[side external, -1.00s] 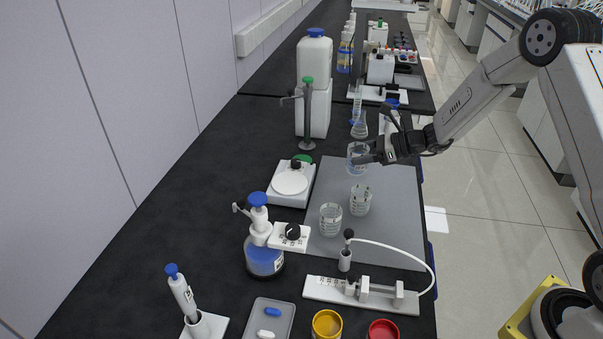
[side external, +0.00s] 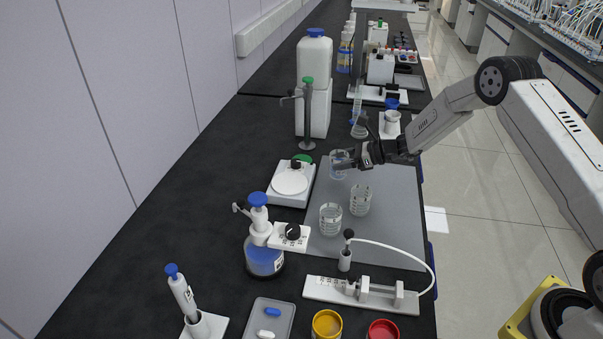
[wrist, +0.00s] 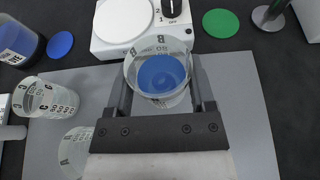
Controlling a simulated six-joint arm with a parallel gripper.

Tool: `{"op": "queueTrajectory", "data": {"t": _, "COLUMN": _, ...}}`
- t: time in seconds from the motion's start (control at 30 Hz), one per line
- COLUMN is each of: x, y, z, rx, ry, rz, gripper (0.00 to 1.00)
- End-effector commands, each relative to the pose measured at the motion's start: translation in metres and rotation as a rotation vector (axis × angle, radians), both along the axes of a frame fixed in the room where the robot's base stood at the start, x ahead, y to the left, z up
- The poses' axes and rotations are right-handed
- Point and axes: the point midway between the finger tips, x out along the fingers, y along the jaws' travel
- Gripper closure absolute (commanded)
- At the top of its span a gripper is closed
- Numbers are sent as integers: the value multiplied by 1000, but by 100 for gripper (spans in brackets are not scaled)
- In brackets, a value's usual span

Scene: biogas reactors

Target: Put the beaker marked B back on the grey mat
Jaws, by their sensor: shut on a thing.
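The beaker marked B (wrist: 160,46) is clear glass with blue inside, upright between the fingers of my gripper (wrist: 162,98). In the side view the beaker (side external: 338,166) and my gripper (side external: 350,162) are over the far left part of the grey mat (side external: 390,183). I cannot tell whether its base touches the mat. The mat also shows in the wrist view (wrist: 255,125). Two other clear beakers stand on it, one (side external: 331,219) nearer and one (side external: 360,200) to its right. In the wrist view, one is marked C (wrist: 48,98); the other (wrist: 73,150) is partly hidden.
A blue-topped dispenser bottle (side external: 263,255) is at the near left. A syringe rig (side external: 362,293) lies at the front. A white holder (side external: 391,124) stands behind the mat.

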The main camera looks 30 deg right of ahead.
Motion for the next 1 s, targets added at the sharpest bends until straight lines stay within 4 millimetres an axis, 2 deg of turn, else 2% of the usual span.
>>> {"op": "queueTrajectory", "data": {"t": 0.27, "x": 6, "y": 0, "z": -8, "rx": 0, "ry": 0, "rz": 0, "gripper": 100}}
{"op": "queueTrajectory", "data": {"t": 0.57, "x": 5, "y": 0, "z": -35, "rx": 1, "ry": 1, "rz": 0, "gripper": 100}}
{"op": "queueTrajectory", "data": {"t": 1.0, "x": 5, "y": 0, "z": -39, "rx": 0, "ry": 0, "rz": 0, "gripper": 100}}
